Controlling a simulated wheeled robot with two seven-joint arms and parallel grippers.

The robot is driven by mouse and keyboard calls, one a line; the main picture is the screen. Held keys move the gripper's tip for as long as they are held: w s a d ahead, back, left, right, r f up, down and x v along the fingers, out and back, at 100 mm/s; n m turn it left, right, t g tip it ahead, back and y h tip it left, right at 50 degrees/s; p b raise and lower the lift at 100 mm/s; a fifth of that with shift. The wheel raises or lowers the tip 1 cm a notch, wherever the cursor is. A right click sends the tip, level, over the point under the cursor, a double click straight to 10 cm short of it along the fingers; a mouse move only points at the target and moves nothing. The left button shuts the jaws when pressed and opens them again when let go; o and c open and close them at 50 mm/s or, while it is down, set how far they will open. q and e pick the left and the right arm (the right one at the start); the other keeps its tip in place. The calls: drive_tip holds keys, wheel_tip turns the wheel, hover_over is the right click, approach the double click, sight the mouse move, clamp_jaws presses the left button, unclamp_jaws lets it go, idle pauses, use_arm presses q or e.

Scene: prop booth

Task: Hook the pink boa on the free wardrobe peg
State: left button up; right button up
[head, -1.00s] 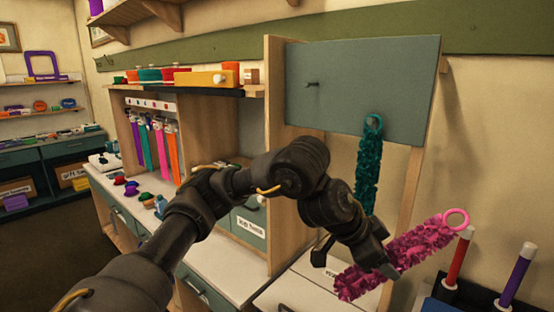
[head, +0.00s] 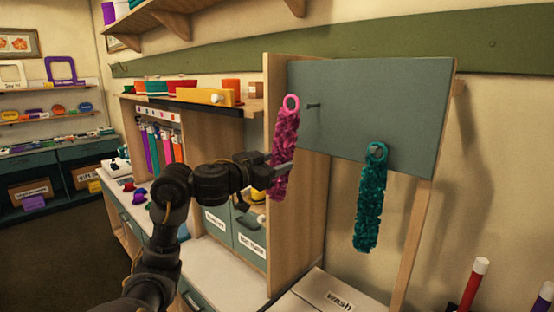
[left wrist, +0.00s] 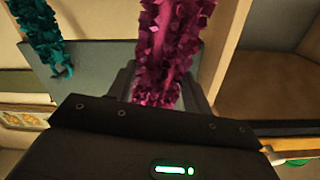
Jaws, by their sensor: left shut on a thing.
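The pink boa (head: 284,140) hangs upright in my left gripper (head: 280,170), its pink ring at the top. The gripper is shut on the boa's middle. In the left wrist view the boa (left wrist: 172,50) runs between the fingers. The free peg (head: 314,106) sticks out of the grey-green board (head: 400,90), just right of the boa's ring and apart from it in the picture. A teal boa (head: 369,205) hangs by its ring on the other peg; it also shows in the left wrist view (left wrist: 42,30). My right gripper is not seen.
A wooden side panel (head: 298,220) stands left of the board, close behind the boa. A shelf at left holds a yellow box (head: 205,97) and colored items. Red and purple rods (head: 473,285) stand at lower right. The wall below the board is otherwise clear.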

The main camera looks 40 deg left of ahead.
use_arm(q)
drive_tip(key=shift+s+a, duration=0.2)
drive_tip(key=shift+a, duration=0.15)
drive_tip(key=shift+w+a+f, duration=0.1)
drive_tip(key=shift+a, duration=0.05)
drive_tip(key=shift+w+f+b, duration=0.1)
drive_tip(key=shift+w+b, duration=0.6)
drive_tip(key=shift+w, duration=0.4)
drive_tip(key=shift+w+f+b, duration=0.15)
drive_tip(key=shift+w+b, duration=0.7)
drive_tip(key=shift+w, duration=0.5)
drive_tip(key=w+b, duration=0.1)
drive_tip(key=w, duration=0.1)
drive_tip(key=w+f+b, duration=0.1)
drive_tip(key=w, duration=0.1)
drive_tip(key=shift+w, duration=0.3)
